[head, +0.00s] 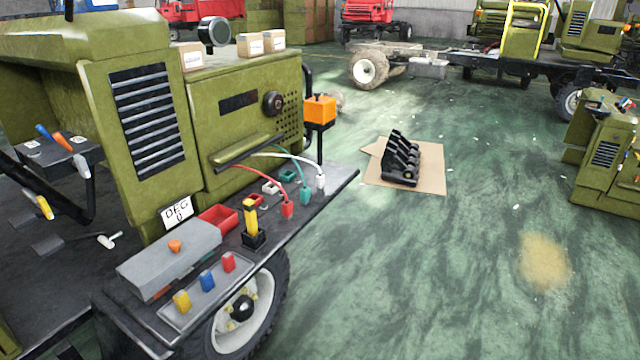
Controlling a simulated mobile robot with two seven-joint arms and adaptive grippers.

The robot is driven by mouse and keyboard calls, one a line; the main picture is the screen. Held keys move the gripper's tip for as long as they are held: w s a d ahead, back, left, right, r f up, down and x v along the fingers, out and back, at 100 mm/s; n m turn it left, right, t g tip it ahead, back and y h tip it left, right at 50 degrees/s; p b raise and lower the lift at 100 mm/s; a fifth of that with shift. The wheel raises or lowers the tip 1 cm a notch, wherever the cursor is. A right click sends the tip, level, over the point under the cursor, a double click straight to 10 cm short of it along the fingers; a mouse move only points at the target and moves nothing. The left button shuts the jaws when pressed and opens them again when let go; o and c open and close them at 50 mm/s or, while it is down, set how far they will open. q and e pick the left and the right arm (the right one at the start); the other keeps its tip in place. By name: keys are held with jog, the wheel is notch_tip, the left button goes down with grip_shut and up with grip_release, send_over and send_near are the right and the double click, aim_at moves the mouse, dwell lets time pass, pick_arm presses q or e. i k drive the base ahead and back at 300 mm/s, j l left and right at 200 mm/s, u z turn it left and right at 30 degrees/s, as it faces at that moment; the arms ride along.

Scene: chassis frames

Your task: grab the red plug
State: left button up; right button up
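A red plug (287,209) is on the end of a red cable on the dark fender shelf of the green truck. The cable runs back to the green truck body. A green plug (306,196) and a white plug (320,182) on cables stand to its right. Another red piece (228,262) sits in a grey tray (205,306) with a blue and a yellow one, nearer the front. Neither of my grippers is in view.
A grey box (168,258), an open red bin (219,218) and a yellow-handled tool (251,218) are on the shelf (340,183). An orange box (319,110) stands on a post behind the plugs. Green floor (430,270) to the right is mostly clear, except a black rack on cardboard.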

aim_at(287, 207)
jog(key=i+l+u, duration=0.4)
jog(key=l+u, duration=0.2)
jog(key=i+l+u, duration=0.1)
jog(key=l+u, duration=0.25)
jog(key=i+l+u, duration=0.1)
jog(key=l+u, duration=0.2)
jog(key=l, duration=0.15)
